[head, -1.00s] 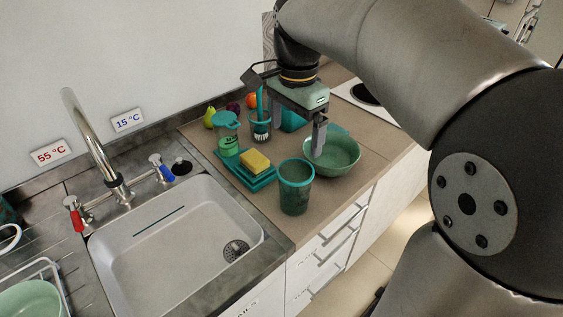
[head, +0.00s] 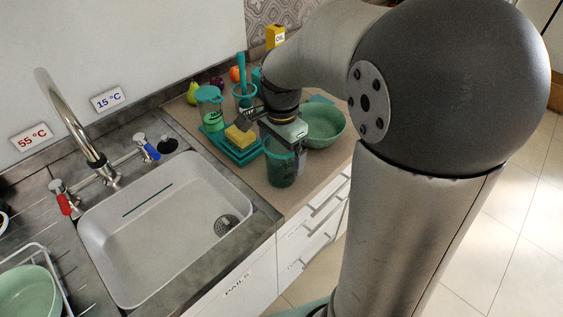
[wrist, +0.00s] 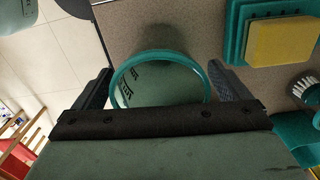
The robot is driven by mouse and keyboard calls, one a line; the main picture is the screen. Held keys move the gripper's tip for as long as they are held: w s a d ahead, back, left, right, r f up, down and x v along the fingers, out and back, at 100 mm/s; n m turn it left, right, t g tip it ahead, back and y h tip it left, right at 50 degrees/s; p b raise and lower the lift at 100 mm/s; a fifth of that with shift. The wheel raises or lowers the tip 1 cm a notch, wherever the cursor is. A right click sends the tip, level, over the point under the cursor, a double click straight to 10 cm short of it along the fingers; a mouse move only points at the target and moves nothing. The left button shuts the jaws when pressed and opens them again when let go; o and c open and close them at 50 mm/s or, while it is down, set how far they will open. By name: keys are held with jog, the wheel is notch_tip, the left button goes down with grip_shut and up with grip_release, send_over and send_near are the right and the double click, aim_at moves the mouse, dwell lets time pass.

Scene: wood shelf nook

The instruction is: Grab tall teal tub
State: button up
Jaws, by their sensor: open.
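The tall teal tub (head: 281,168) stands upright on the brown counter near its front edge, right of the sink. My gripper (head: 285,147) is directly above it, pointing down, and hides much of its top. In the wrist view, the tub's round teal rim (wrist: 160,54) lies between my two open fingers (wrist: 163,90), one on each side. The palm hides the near part of the rim. I cannot tell whether either finger touches the tub.
A yellow sponge (head: 239,135) on a teal tray (head: 232,150) sits close left of the tub. A green bowl (head: 325,125) is close behind right. A soap dispenser (head: 211,110) and brush holder (head: 244,98) stand behind. The sink (head: 160,230) is left.

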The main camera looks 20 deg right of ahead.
jog(key=shift+f, duration=1.25)
jog(key=c, duration=1.1)
